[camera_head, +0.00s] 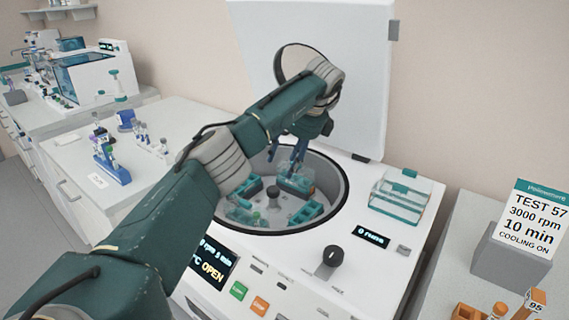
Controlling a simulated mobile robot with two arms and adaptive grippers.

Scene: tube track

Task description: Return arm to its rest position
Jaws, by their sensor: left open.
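My left arm comes in from the lower left and reaches over the open centrifuge (385,255). My left gripper (292,165) points down into the centrifuge bowl, close above a teal tube bucket (296,184) at the back of the rotor. It is open; its fingertips are small and partly blend with the bucket, so I cannot tell whether they touch it. The rotor hub (273,191) and other teal buckets (307,211) show in the bowl. My right gripper is not in view.
The raised white lid (362,80) stands behind my arm. A clear teal-trimmed box (400,195) sits on the centrifuge's right top. A blue tube rack (112,168) stands on the left bench. A sign (533,220) and orange racks (468,312) are at right.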

